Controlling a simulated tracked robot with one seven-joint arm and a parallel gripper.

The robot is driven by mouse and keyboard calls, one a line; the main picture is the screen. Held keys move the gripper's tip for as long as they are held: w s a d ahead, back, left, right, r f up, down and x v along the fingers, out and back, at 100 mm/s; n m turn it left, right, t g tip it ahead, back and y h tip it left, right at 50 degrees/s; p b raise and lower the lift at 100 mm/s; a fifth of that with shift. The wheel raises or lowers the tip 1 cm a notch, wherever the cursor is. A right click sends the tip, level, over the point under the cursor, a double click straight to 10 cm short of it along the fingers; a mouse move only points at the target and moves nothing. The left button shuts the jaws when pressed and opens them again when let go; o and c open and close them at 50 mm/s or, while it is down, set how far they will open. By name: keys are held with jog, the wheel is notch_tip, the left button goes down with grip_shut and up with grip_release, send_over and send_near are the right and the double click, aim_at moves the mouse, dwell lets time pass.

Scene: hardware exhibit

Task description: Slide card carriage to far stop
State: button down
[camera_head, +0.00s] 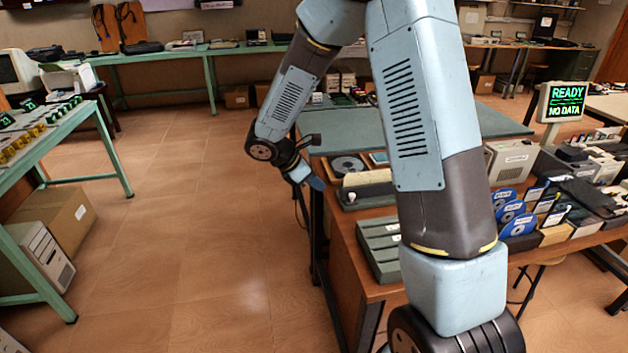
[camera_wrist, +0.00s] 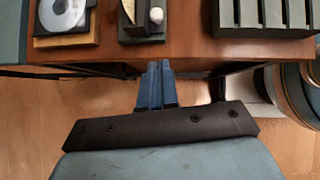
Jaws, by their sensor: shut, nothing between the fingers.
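A small dark green-grey device with an upright cream card (camera_head: 367,178) and a pale round knob (camera_head: 352,196) sits near the left edge of the wooden table. I take this to be the card carriage on its base (camera_head: 378,196). In the wrist view, its base (camera_wrist: 128,36), cream card (camera_wrist: 129,10) and white knob (camera_wrist: 156,15) show at the top centre. My gripper (camera_head: 317,184) is shut and empty, just off the table's edge. In the wrist view, the blue fingers (camera_wrist: 158,66) point toward the device, apart from it. The carriage's far stop cannot be made out.
A disc on a wooden base (camera_head: 347,165) lies beyond the device. A slotted green-grey block (camera_head: 377,250) lies on the near side; it also shows in the wrist view (camera_wrist: 226,14). A READY display (camera_head: 565,102) stands at right. Open floor (camera_head: 215,225) lies left of the table.

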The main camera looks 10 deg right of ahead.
jog(key=x, duration=0.5)
jog(key=d+r+x, duration=0.1)
jog(key=x, duration=0.2)
jog(key=shift+d, duration=0.1)
jog(key=shift+w+d+f, duration=0.15)
jog(key=shift+w+d, duration=0.05)
jog(key=shift+d, duration=0.6)
